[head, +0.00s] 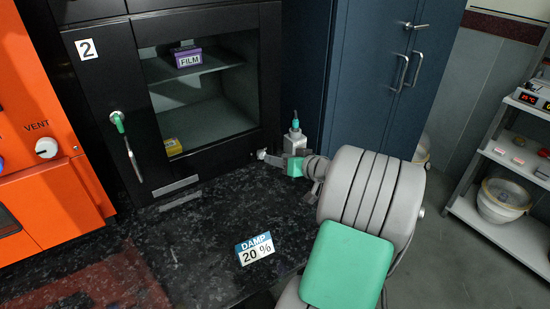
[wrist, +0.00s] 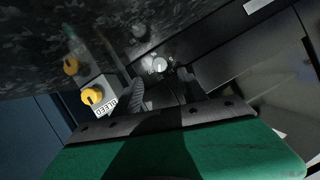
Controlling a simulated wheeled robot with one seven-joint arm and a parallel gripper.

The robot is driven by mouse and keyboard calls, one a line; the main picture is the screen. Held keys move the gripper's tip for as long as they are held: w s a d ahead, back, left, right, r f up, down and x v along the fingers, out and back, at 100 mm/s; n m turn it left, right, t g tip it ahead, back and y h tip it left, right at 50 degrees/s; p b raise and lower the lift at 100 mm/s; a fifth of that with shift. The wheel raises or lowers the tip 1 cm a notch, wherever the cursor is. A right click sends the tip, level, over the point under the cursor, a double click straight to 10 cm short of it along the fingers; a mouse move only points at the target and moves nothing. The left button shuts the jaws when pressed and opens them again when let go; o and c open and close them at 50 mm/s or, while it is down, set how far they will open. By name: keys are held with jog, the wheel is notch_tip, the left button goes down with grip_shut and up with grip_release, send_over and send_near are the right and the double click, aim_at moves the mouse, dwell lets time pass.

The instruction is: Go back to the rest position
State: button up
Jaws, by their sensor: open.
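My gripper (head: 266,156) is low over the dark speckled counter (head: 225,225), near the lower right corner of the black cabinet (head: 100,80) marked 2. My grey arm with green panels reaches in from the lower right and hides part of the counter. In the wrist view my gripper (wrist: 160,80) shows dark fingers spread apart, with nothing seen held between them. A small pale round thing (wrist: 160,65) shows beyond the fingers; I cannot tell what it is. The cabinet door looks closed, with a green-knobbed handle (head: 118,122) at its left.
Behind the glass sit a purple FILM box (head: 187,57) and a yellow box (head: 173,146). An orange machine (head: 40,150) is left, blue lockers (head: 372,75) behind.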

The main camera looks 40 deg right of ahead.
jog(key=s+a+r+n+g+y+p, duration=0.1)
jog(key=a+r+n+g+p, duration=0.2)
jog(key=a, duration=0.8)
jog(key=s+a+r+g+p, duration=0.1)
jog(key=a+r+g+p, duration=0.3)
jog(key=a, duration=0.6)
jog(key=s+a+r+g+h+p, duration=0.1)
jog(key=s+a+r+p, duration=0.1)
jog(key=s, duration=0.5)
jog(key=s+a+r+g+h+p, duration=0.1)
jog(key=s+a+r+g+p, duration=0.1)
jog(key=s+a+p, duration=0.2)
jog(key=s+a, duration=0.2)
jog(key=s, duration=0.1)
jog(key=shift+s+a+g, duration=0.2)
jog(key=shift+s+g, duration=0.1)
